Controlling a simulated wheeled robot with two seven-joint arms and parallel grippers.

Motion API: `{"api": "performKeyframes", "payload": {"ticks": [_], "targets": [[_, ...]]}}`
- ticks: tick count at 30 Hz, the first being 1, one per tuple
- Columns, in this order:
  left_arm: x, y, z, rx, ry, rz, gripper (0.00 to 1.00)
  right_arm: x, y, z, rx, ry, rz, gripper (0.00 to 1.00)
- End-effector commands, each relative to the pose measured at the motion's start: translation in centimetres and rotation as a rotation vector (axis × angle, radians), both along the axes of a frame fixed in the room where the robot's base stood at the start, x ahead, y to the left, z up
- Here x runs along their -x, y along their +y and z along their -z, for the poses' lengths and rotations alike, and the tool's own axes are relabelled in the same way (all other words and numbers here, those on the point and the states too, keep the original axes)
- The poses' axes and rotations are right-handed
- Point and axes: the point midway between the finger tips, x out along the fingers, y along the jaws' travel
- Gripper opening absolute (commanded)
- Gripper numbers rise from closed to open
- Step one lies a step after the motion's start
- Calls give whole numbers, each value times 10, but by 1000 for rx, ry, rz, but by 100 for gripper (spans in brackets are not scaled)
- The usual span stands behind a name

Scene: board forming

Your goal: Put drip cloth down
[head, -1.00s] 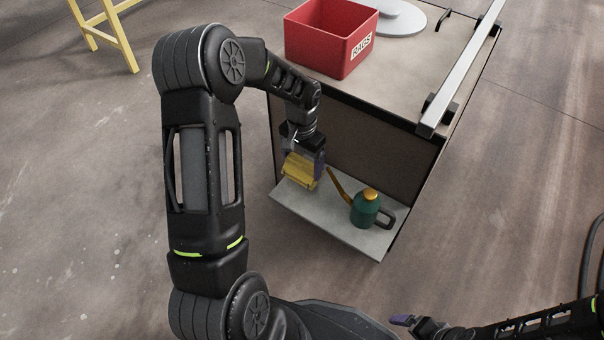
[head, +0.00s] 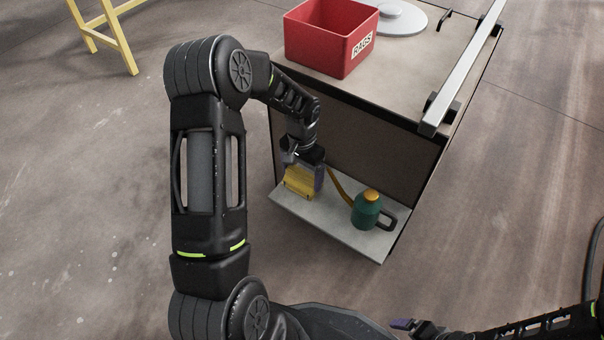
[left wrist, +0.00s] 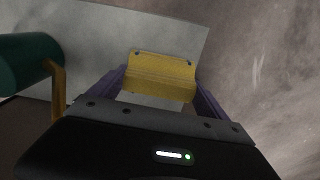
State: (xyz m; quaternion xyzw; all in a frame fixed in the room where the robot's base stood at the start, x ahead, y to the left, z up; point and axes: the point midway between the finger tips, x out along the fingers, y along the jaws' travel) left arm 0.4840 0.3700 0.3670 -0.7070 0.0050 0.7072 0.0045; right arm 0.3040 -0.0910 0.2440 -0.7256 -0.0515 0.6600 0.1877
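The yellow drip cloth (head: 299,182) is low at the left end of the pale shelf (head: 332,225) on the cart's side. It looks folded and block-like, and whether it rests on the shelf is hard to tell. My left gripper (head: 305,175) points down with its purple fingers on either side of the cloth. In the left wrist view the cloth (left wrist: 160,78) fills the space between the fingertips (left wrist: 160,85), which appear to press its two ends. My right gripper (head: 405,323) is at the bottom edge, away from the cart, its finger gap unclear.
A green oil can (head: 367,210) with a yellow spout stands on the shelf just right of the cloth. The cart top (head: 410,75) carries a red RAGS bin (head: 325,40) and a metal rail (head: 462,65). The shelf's front middle is bare.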

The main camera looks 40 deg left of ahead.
Motion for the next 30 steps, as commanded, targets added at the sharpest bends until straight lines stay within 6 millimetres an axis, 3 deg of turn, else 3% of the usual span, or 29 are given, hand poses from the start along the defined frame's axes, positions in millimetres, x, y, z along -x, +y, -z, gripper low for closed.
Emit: {"api": "performKeyframes", "payload": {"ticks": [9,14,30], "targets": [[0,0,-1,0,0,0,92,0,0,-1,0,0,0,92],[0,0,-12,0,-1,0,92,1,0,-6,0,2,-1,92],[0,0,-111,0,-1,0,92,7,0,-42,-4,18,-10,92]]}}
